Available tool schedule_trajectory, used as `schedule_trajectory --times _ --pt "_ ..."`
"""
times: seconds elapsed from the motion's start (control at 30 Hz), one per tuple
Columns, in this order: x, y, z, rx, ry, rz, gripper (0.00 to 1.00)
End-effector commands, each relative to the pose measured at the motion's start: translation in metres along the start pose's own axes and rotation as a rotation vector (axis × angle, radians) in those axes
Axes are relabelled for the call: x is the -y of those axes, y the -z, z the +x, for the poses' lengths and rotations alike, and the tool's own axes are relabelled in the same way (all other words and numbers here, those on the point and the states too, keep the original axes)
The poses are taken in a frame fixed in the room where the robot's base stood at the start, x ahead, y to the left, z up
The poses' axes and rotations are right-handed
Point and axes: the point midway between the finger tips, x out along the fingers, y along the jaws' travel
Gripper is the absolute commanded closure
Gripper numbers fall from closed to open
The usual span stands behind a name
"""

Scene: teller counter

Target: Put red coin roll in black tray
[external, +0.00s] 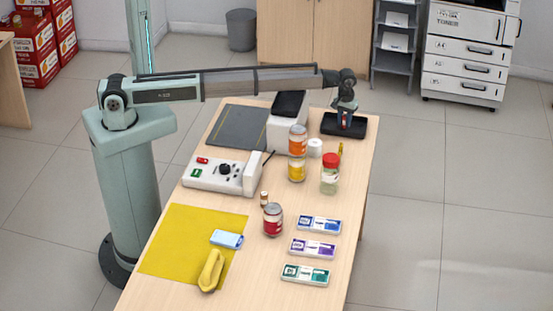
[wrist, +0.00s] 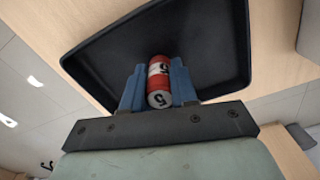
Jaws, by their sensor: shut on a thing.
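The red coin roll (wrist: 159,82), red with white bands and a number on it, is between the blue fingers of my gripper (wrist: 159,88) in the wrist view. My gripper is shut on it. The black tray (wrist: 205,30) lies beneath and beyond the roll, and the roll appears over its inside. In the external view my gripper (external: 344,118) points down at the black tray (external: 328,124) at the far right corner of the table. I cannot tell whether the roll touches the tray floor.
Stacked orange and yellow cans (external: 297,155), a white roll (external: 315,148) and a red-lidded jar (external: 330,175) stand just in front of the tray. A white device with a dark screen (external: 289,107) stands to its left. The table's right edge is close.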

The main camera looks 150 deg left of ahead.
Motion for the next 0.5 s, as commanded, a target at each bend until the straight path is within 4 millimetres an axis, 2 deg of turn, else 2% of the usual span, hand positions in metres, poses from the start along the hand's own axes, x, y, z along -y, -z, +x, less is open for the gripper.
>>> schedule_trajectory --times 0.2,0.23,0.5 --pt "0.0000 0.0000 0.0029 0.000 0.000 0.000 1.00" --pt "0.0001 -0.0001 0.0030 0.000 0.000 0.000 0.71" --pt "0.0001 0.0000 0.0026 0.000 0.001 0.000 0.47"
